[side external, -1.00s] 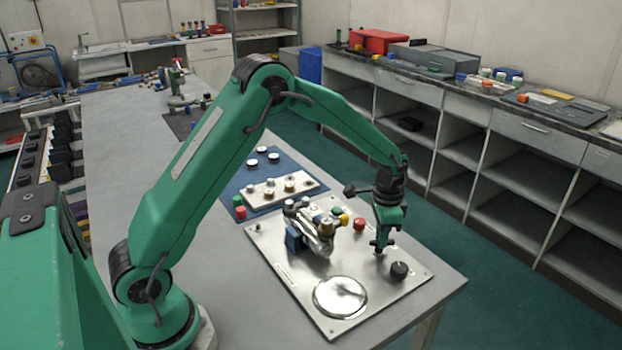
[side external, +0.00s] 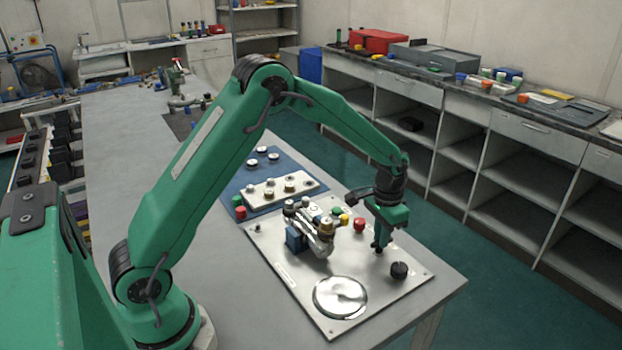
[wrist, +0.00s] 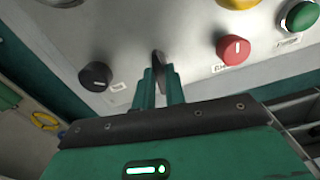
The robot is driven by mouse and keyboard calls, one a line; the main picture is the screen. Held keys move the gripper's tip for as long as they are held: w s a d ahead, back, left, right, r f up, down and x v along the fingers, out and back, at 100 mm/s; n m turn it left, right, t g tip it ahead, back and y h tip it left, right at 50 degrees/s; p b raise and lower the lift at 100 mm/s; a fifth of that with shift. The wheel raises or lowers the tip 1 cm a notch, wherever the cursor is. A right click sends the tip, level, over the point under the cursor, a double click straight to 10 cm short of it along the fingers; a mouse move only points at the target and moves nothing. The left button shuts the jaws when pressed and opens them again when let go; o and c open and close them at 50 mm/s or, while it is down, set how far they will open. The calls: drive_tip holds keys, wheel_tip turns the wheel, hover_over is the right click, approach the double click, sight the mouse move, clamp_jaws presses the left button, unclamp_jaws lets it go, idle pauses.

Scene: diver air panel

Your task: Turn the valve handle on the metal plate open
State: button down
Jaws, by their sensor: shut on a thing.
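The metal plate (side external: 300,280) lies on the grey bench. My gripper (side external: 378,247) points down at its right part, between a red knob (side external: 359,224) and a black knob (side external: 399,270). In the wrist view my gripper's two green fingers (wrist: 160,88) are shut on a thin dark valve handle (wrist: 158,62) that stands up from the plate. The fingers hide the handle's near part. In the side view the fingers and handle blend into one dark shape.
A cluster of metal fittings (side external: 318,232) and a round gauge (side external: 340,296) sit on the plate. A blue mat (side external: 285,165) with a second panel lies behind.

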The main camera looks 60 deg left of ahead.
drive_tip(key=c, duration=1.5)
unclamp_jaws()
drive_tip(key=shift+o, duration=0.2)
drive_tip(key=shift+r, duration=3.95)
